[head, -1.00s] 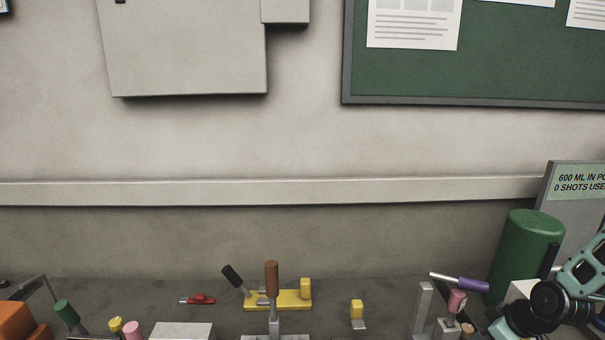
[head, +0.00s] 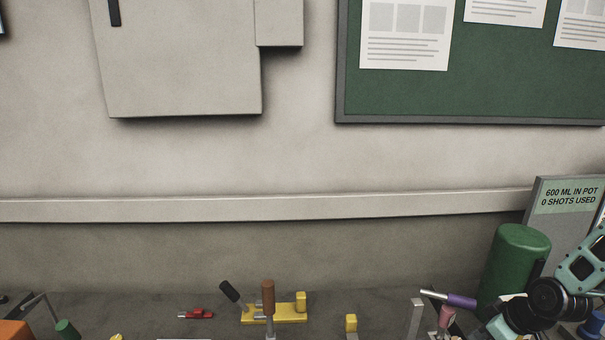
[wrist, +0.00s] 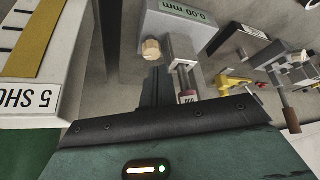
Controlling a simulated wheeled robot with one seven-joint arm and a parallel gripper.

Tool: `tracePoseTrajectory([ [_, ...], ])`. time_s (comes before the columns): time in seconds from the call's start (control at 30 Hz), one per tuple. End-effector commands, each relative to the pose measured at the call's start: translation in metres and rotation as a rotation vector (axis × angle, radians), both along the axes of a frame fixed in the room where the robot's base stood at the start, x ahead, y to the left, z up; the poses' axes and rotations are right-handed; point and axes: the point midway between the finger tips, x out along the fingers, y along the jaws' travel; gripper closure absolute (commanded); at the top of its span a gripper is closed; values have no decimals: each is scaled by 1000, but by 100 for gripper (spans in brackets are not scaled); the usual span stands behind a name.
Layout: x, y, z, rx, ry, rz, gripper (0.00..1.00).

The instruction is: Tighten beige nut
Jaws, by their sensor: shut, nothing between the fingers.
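The beige nut (wrist: 151,49) shows in the wrist view as a small round-faceted piece just beyond my fingertips, in front of a grey box with a green "0.00 mm" display (wrist: 189,13). My gripper (wrist: 157,76) shows there as dark fingers, close together, with nothing between them. The fingertips lie just below the nut in the picture; whether they touch it I cannot tell. The nut's far side and seat are hidden. In the head view my arm is at the lower right, and I cannot make out the nut or the fingers.
A clamp with a reddish handle (wrist: 187,82) stands right of my fingers. A white box with a yellow strip (wrist: 36,38) is at the left. In the head view, a green cylinder (head: 515,268), a purple-handled lever (head: 460,300) and a yellow fixture (head: 274,314) stand on the bench.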

Motion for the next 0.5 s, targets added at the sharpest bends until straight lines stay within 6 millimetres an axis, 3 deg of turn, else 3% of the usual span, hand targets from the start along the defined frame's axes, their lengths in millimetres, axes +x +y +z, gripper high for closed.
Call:
tracePoseTrajectory([
  [0.3,-2,1,4,-15,19,-6,100],
  [0.5,-14,8,34,-80,98,-52,100],
])
